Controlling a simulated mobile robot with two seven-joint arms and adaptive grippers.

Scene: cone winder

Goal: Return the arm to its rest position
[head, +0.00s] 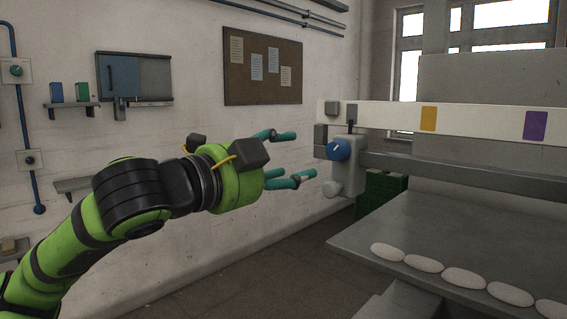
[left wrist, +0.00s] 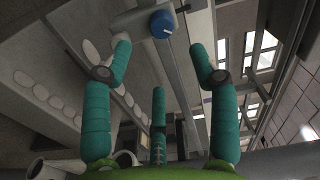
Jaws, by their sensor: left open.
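My left arm, green with black joints, reaches in from the left in the head view. Its left gripper (head: 295,160) has teal fingers spread apart with nothing between them. The fingertips point right toward the grey machine unit with a blue knob (head: 338,150), and a small gap lies between them. In the left wrist view the open fingers (left wrist: 160,75) frame empty space, and the blue knob (left wrist: 162,24) shows beyond them at the top. My right gripper is in neither view.
A grey table (head: 370,235) with several white oval pieces (head: 465,277) stands at the right, below a beam with a yellow (head: 428,119) and a purple panel (head: 535,125). A green crate (head: 382,190) stands behind. A cork board (head: 262,68) and blue cabinet (head: 120,75) hang on the wall.

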